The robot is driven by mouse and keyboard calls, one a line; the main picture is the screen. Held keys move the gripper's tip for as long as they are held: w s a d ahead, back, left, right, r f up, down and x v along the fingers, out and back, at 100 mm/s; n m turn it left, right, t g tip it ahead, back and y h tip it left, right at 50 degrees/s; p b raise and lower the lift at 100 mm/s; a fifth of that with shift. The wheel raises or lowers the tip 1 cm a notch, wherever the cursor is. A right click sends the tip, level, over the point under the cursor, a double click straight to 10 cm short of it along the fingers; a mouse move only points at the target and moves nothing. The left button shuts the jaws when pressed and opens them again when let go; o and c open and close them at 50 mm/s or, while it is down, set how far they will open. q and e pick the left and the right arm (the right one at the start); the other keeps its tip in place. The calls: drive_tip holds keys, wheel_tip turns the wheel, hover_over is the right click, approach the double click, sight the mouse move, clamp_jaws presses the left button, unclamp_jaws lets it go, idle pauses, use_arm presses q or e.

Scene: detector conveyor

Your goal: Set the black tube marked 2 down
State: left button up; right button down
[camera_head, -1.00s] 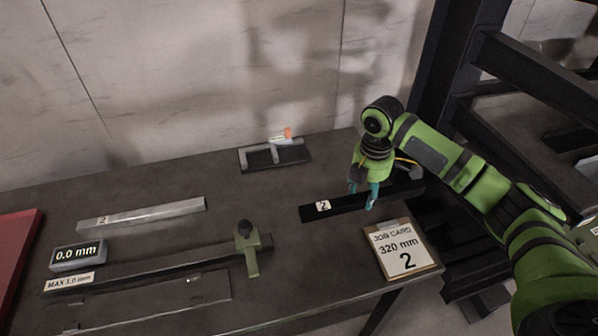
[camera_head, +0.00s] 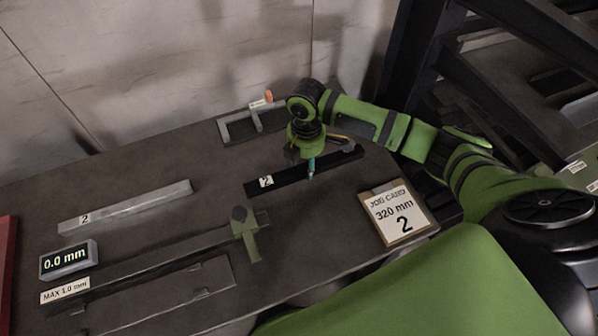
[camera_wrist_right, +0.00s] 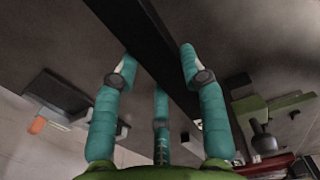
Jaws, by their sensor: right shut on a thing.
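The black tube marked 2 (camera_head: 262,186) lies nearly level along the right part of the dark table (camera_head: 130,165), its white label at the left end. My right gripper (camera_head: 311,172) points down over the tube's middle and is shut on it. In the right wrist view the tube (camera_wrist_right: 147,45) runs between the teal fingers (camera_wrist_right: 160,65). I cannot tell whether the tube touches the table or is slightly above it. My left gripper is not in view.
A job card reading 320 mm, 2 (camera_head: 399,213) is near the table's right edge. A bracket-like fixture (camera_head: 238,129) stands behind the tube. A grey bar marked 2 (camera_head: 140,205), a 0.0 mm display (camera_head: 68,261) and a measuring rail with green slider (camera_head: 247,232) are to the left.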

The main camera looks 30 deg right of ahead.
sight(299, 186)
drive_tip(key=shift+a+f, duration=0.25)
drive_tip(key=shift+a, duration=0.4)
drive_tip(key=shift+s+a+f, duration=0.2)
drive_tip(key=shift+a+f, duration=0.15)
drive_tip(key=shift+f, duration=0.1)
wheel_tip(299, 186, down, 3)
drive_tip(key=shift+f+p, duration=0.1)
drive_tip(key=shift+p, duration=0.55)
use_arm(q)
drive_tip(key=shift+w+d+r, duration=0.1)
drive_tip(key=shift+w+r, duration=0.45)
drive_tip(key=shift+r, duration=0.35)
use_arm(e)
drive_tip(key=shift+f, duration=0.3)
drive_tip(key=shift+f, duration=0.1)
drive_tip(key=c, duration=0.7)
unclamp_jaws()
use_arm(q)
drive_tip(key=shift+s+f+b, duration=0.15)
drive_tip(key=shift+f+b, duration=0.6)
use_arm(e)
wheel_tip(299, 186, up, 12)
drive_tip(key=shift+r, duration=0.1)
